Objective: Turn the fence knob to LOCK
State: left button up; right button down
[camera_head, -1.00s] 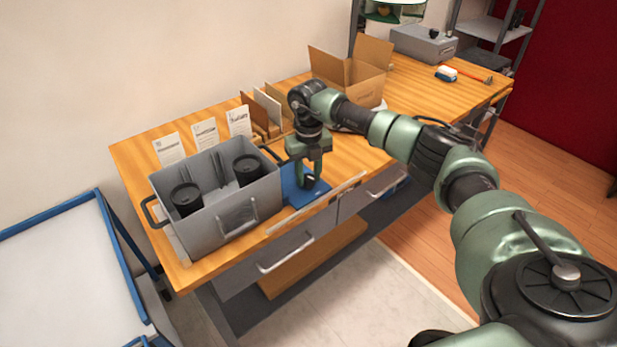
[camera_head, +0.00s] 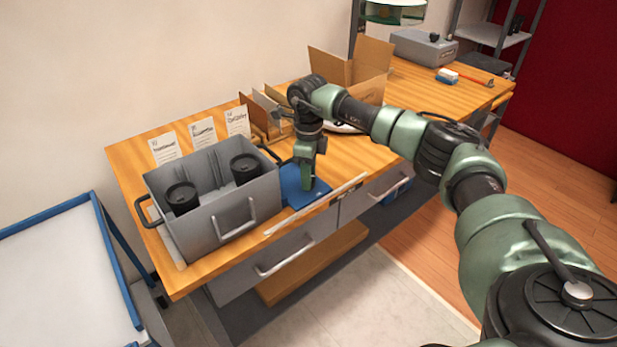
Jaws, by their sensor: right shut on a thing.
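My right gripper (camera_head: 307,187) points down over the blue plate (camera_head: 289,194) near the front edge of the bench. It is seen edge-on and is shut on the fence knob, a small dark knob that its fingers now hide. I cannot read a LOCK mark or the knob's angle at this size. A pale straight rail (camera_head: 335,195) runs along the bench's front edge, just in front of the plate. My left gripper is not in view.
A grey bin (camera_head: 205,225) with black cylinders stands left of the plate. Upright boards, paper cards and an open cardboard box (camera_head: 370,90) stand behind. A grey case (camera_head: 424,47) is at the far end. Bare wood (camera_head: 355,160) shows right of the gripper.

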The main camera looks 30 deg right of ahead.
jog(key=n+b, duration=0.1)
jog(key=n, duration=0.3)
jog(key=shift+w+n, duration=0.1)
jog(key=shift+n, duration=0.2)
jog(key=shift+r+n, duration=0.1)
jog(key=shift+n, duration=1.9)
jog(key=shift+b, duration=0.3)
jog(key=c, duration=1)
grip_release()
notch_tip(320, 180, up, 8)
jog(key=shift+f+b, duration=0.15)
jog(key=shift+b, duration=0.4)
